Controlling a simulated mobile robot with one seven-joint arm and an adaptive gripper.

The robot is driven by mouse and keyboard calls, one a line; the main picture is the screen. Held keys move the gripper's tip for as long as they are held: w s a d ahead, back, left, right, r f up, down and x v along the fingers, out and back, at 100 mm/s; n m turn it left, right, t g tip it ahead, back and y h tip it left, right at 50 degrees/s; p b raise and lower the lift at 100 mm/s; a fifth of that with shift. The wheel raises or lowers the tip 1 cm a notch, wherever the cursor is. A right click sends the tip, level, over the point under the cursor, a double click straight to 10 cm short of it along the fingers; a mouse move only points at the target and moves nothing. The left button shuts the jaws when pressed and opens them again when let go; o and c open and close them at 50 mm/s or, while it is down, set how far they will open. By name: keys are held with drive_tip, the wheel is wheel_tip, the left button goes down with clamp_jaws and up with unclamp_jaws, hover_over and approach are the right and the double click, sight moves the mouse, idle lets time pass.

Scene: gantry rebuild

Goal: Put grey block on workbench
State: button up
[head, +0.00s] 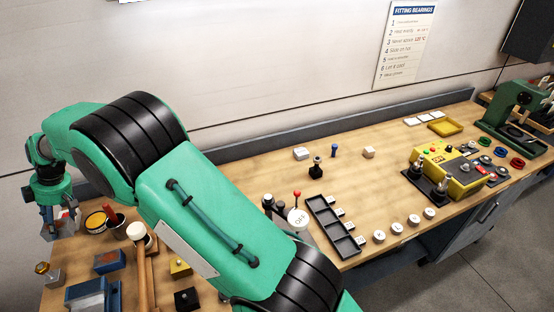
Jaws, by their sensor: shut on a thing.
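My gripper (60,225) is at the far left in the head view, pointing down over the left end of the workbench (270,183). It is shut on a small light thing, apparently the grey block, mostly hidden by the fingers. I cannot tell from this angle whether the held block touches the bench top. The workbench is a long wooden top running from lower left to upper right.
Close to my gripper stand a yellow-topped tin (95,220), a mallet (140,236) and blue blocks (109,262). A pale block (302,153), a black divided tray (333,226) and a yellow control box (450,172) stand farther right.

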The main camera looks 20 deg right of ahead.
drive_tip(key=w+d+m+t+p, duration=0.1)
drive_tip(key=w+d+m+p, duration=0.2)
drive_tip(key=d, duration=1.1)
drive_tip(key=w+d+m+t+h+p, duration=0.1)
drive_tip(key=w+d+m+p, duration=0.3)
drive_tip(key=d, duration=1)
drive_tip(key=w+d+m+t, duration=0.15)
drive_tip(key=w+d, duration=0.35)
drive_tip(key=d, duration=1)
drive_tip(key=s+d+m+h+p, duration=0.1)
drive_tip(key=s+d+m+p, duration=0.1)
drive_tip(key=d, duration=1)
drive_tip(key=s+d+m+h+p, duration=0.1)
drive_tip(key=s+d+m, duration=0.3)
drive_tip(key=d, duration=0.9)
drive_tip(key=s+d+m+h+p, duration=0.1)
drive_tip(key=s+d+m+p, duration=0.2)
drive_tip(key=d, duration=0.9)
drive_tip(key=s+t, duration=0.1)
drive_tip(key=s, duration=0.2)
drive_tip(key=shift+s+d+r+h, duration=0.15)
drive_tip(key=shift+d+r+h, duration=0.1)
drive_tip(key=shift+d+h, duration=0.05)
drive_tip(key=shift+f+b, duration=0.7)
drive_tip(key=shift+f, duration=2.45)
drive_tip(key=shift+f, duration=0.1)
drive_tip(key=shift+f+b, duration=0.8)
drive_tip(key=shift+f, duration=0.95)
